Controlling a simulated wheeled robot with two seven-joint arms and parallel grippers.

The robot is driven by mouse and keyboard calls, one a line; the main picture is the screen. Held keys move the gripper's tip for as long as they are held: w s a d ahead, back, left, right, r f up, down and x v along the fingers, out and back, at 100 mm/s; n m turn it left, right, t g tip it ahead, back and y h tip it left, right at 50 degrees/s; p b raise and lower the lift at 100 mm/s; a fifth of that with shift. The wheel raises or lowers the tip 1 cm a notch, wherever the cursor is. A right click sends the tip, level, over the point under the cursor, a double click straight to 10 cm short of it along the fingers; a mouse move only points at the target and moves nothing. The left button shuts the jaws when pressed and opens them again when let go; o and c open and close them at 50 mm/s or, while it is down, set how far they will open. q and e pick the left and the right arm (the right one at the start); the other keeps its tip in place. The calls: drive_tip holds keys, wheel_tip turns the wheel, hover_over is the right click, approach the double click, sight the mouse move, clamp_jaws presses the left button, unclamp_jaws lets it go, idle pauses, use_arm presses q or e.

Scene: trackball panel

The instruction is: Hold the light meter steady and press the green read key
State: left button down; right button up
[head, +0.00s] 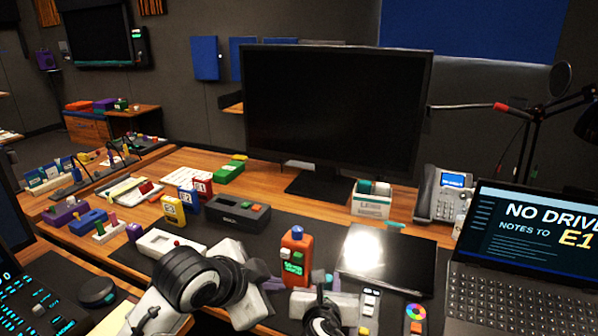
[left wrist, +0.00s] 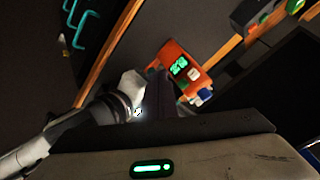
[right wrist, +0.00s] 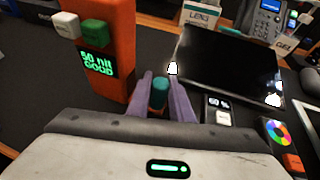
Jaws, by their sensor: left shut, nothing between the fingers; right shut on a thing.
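The light meter (head: 296,262) is an upright orange block with a blue top, standing on the dark desk mat. In the right wrist view its lit screen (right wrist: 97,64) reads "50 nit GOOD", with a green key (right wrist: 95,28) and a white key (right wrist: 65,26) above it. My left gripper (head: 274,284) is shut and empty, low beside the meter. In the left wrist view the meter (left wrist: 180,70) looks tilted, just beyond the dim fingers. My right gripper (right wrist: 160,98) is shut on a teal-topped piece (right wrist: 159,90) to the meter's right. I cannot tell if that piece joins the meter.
A flat black panel (head: 388,257) with a bright reflection lies right of the meter. A small white device (head: 370,300) and a colour wheel (head: 415,312) are near the right gripper. A dark box (head: 238,213) and a big monitor (head: 335,110) stand behind. A laptop (head: 525,250) is at right.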

use_arm(q)
drive_tip(key=w+r+v, duration=0.1)
drive_tip(key=v, duration=0.8)
drive_tip(key=shift+d+r, duration=0.2)
drive_tip(key=shift+d, duration=0.05)
use_arm(e)
drive_tip(key=shift+f, duration=0.2)
drive_tip(key=o, duration=1)
drive_tip(key=shift+r, duration=0.1)
drive_tip(key=v, duration=1.2)
drive_tip(key=o, duration=0.3)
